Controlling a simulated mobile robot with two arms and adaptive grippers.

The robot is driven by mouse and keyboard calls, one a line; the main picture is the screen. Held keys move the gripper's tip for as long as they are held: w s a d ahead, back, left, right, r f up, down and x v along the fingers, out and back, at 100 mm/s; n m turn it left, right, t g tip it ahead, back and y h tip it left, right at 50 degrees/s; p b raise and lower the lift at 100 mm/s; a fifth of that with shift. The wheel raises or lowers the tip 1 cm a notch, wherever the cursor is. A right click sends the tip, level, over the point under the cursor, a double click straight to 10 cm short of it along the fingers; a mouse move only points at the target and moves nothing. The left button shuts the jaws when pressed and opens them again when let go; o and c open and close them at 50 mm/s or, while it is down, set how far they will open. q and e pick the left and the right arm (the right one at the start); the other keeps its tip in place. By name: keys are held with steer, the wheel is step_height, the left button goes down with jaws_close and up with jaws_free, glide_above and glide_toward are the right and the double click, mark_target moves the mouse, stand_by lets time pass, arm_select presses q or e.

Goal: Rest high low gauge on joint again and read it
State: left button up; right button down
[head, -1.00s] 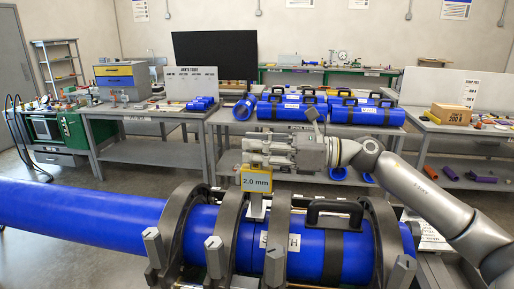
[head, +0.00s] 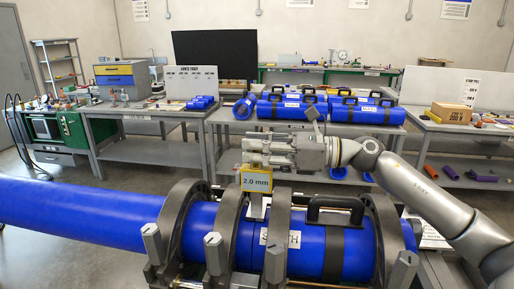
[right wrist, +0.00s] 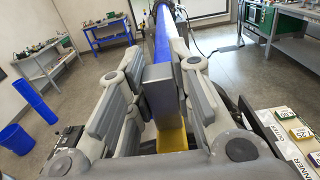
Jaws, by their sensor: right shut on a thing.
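The high low gauge (head: 257,183) is a yellow-framed display reading "2.0 mm" with a pale grey foot below it. My right gripper (head: 250,155) is shut on its upper part and holds it upright above the blue pipe (head: 90,213). The foot comes down onto the pipe top between the two middle clamp rings; I cannot tell for sure whether it touches. In the right wrist view, the gauge's grey block (right wrist: 158,92) stands between my fingers, with yellow below. My left gripper is not in view.
Dark clamp rings (head: 180,222) hold the pipe. A black handle (head: 336,204) and a white label (head: 280,238) are on the pipe right of the gauge. Benches with blue pipe pieces (head: 367,115) stand behind.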

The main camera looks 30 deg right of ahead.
steer(key=c, duration=2.2)
jaws_free()
steer(key=shift+s+a+f+b, duration=0.1)
steer(key=shift+f+b, duration=0.45)
steer(key=shift+f, duration=0.05)
steer(key=shift+r, duration=0.15)
stand_by(0.7)
steer(key=shift+w+r+p, duration=0.2)
steer(key=shift+r+p, duration=0.8)
steer(key=shift+r, duration=0.25)
steer(key=shift+s+r+p, duration=0.1)
steer(key=shift+r+p, duration=1.55)
steer(key=shift+r, duration=0.8)
jaws_close()
